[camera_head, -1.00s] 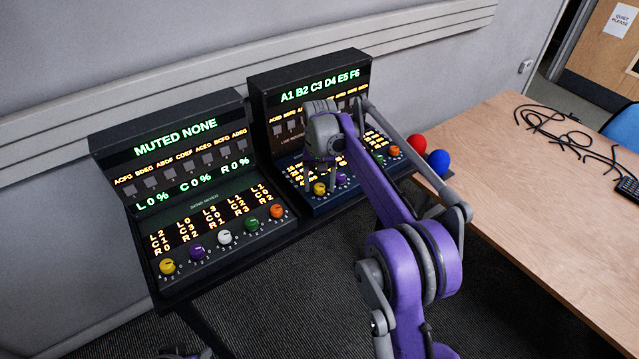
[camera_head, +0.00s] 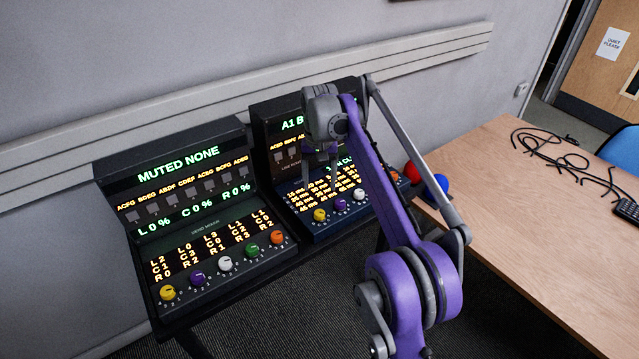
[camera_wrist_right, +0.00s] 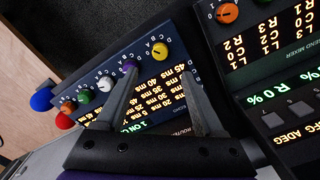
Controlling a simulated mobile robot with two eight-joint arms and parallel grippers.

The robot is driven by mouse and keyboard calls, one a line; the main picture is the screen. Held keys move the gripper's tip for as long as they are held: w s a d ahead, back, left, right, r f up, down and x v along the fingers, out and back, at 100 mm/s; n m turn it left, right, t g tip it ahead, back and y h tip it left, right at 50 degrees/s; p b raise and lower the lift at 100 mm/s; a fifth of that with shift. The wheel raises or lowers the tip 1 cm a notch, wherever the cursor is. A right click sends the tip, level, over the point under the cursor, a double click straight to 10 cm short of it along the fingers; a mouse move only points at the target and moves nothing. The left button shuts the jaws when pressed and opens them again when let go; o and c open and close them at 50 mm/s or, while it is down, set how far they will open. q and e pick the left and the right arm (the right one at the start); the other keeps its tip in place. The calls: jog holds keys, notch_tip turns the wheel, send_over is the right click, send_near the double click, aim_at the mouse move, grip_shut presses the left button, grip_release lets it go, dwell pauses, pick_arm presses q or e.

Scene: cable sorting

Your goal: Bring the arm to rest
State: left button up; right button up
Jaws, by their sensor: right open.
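My right arm, purple and grey, rises from the lower right in the head view. Its gripper (camera_head: 322,163) hangs in front of the right console (camera_head: 290,165), over its lower panel, and hides part of its screen and knobs. In the right wrist view the two grey fingers of my right gripper (camera_wrist_right: 158,108) stand apart with nothing between them. Past them lie the right console's lettered panel and its knobs, among them a yellow knob (camera_wrist_right: 161,50) and a purple knob (camera_wrist_right: 128,69). No contact with a knob can be made out. My left gripper is not in view.
The left console (camera_head: 205,215) reads "MUTED NONE" and has several coloured knobs. A red ball (camera_head: 411,171) and a blue ball (camera_head: 437,186) sit right of the right console. A wooden table (camera_head: 520,220) with black cables (camera_head: 550,142) is at the right.

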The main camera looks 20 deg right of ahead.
jog(key=s+n+t, duration=0.2)
jog(key=s+t, duration=0.1)
jog(key=s, duration=1.4)
jog(key=s+f+t, duration=0.1)
jog(key=s+f, duration=0.4)
jog(key=s, duration=0.4)
jog(key=s+f+n+t, duration=0.1)
jog(key=s+f, duration=0.5)
jog(key=s, duration=0.3)
jog(key=shift+s+d, duration=0.25)
jog(key=shift+s, duration=0.05)
